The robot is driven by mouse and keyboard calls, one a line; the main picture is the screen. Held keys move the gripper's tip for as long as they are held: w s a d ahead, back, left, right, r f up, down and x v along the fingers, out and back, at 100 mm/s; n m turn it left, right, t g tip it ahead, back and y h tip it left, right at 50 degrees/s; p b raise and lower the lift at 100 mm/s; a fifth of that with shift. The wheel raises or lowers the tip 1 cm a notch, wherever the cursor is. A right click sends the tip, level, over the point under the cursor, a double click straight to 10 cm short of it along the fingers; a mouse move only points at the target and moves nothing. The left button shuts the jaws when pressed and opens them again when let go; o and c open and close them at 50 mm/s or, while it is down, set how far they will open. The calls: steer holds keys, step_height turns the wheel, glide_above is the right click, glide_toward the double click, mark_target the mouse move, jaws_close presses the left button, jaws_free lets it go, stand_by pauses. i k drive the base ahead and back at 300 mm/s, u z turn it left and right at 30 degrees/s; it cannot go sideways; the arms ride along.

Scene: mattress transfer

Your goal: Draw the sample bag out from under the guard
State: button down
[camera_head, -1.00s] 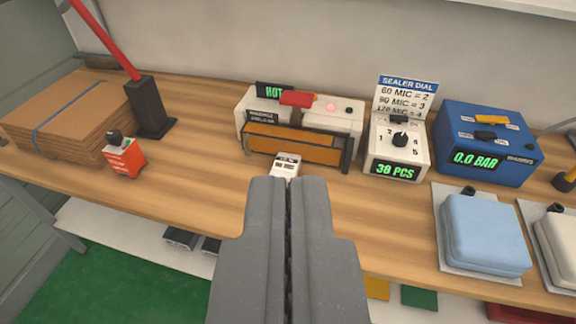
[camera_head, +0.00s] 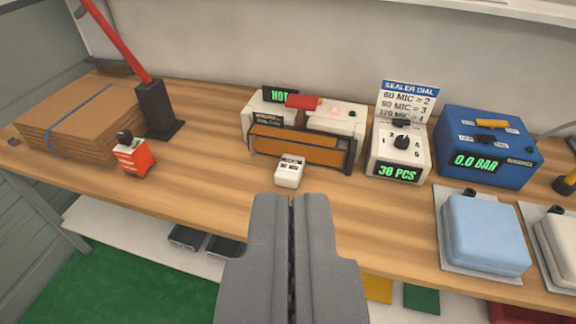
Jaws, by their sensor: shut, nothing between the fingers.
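The sample bag (camera_head: 290,171) is a small white packet with dark print on its label. It lies on the bench just in front of the sealer's orange guard (camera_head: 296,147); whether any of it is still under the guard I cannot tell.
A sealer dial box (camera_head: 400,157) reading 38 PCS and a blue pressure box (camera_head: 488,145) reading 0.0 BAR stand to the right. Blue (camera_head: 485,235) and white vacuum packs lie at the front right. Flat cardboard (camera_head: 80,115) and an orange tool (camera_head: 133,157) are left. Bare bench lies at centre left.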

mark_target(289, 174)
steer(key=k, duration=1.1)
steer(key=u, duration=0.6)
steer(key=i, duration=2.25)
steer(key=z, duration=0.6)
